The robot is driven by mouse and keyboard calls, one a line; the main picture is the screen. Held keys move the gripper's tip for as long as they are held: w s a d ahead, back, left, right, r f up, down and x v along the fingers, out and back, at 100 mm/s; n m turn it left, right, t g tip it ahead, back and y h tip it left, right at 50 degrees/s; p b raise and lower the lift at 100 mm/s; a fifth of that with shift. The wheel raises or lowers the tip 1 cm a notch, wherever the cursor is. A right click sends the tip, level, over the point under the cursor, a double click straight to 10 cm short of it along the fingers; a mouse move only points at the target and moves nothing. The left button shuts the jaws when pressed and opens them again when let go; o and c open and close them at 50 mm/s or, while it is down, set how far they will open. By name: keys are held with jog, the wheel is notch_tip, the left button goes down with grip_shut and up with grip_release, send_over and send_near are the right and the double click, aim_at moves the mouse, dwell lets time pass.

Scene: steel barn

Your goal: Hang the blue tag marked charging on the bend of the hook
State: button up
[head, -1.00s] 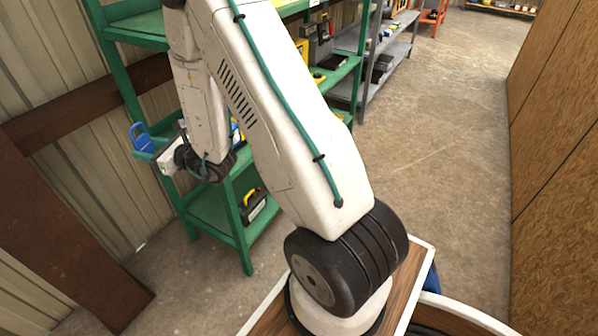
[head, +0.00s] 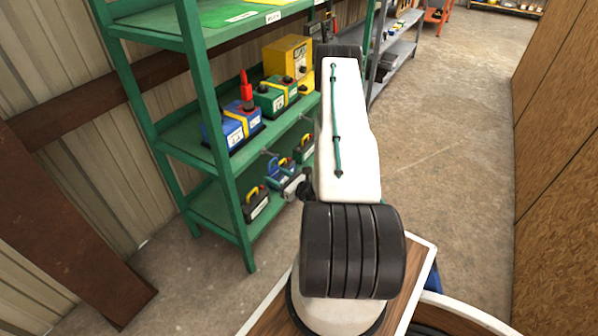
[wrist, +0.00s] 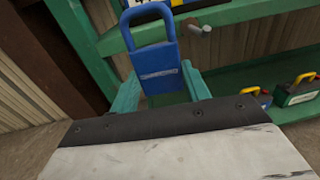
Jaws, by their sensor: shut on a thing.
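The blue tag (wrist: 160,68) fills the upper middle of the wrist view, upright, with its open loop at the top and a small label strip on its face. My gripper (wrist: 160,90) is shut on the tag's lower part, one teal finger on each side. A grey hook (wrist: 200,29) sticks out from the green shelf edge just right of the tag's loop; the loop is beside it, not visibly around it. In the head view the tag (head: 274,167) is small in front of the shelf, below a hook (head: 268,153). The word on the tag is not readable.
The green shelf unit (head: 225,190) carries blue, green and yellow boxes (head: 278,97) on its middle board. Dark cases with yellow handles (head: 256,203) stand on the lower board. Another hook (head: 306,117) is farther right on the shelf edge. The aisle floor (head: 450,140) is clear.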

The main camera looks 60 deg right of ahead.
jog(key=s+d+f+m+h, duration=0.1)
jog(key=s+d+m+h, duration=0.2)
jog(key=d, duration=0.4)
jog(key=w+a+f+n, duration=0.1)
jog(key=w+f, duration=0.1)
jog(key=w, duration=0.7)
jog(key=shift+w+f, duration=0.15)
dwell(0.6)
dwell(0.6)
jog(key=o, duration=0.8)
jog(key=shift+o, duration=0.2)
jog(key=s+a, duration=0.1)
jog(key=s, duration=0.6)
jog(key=shift+s+a, duration=0.2)
jog(key=shift+s, duration=0.15)
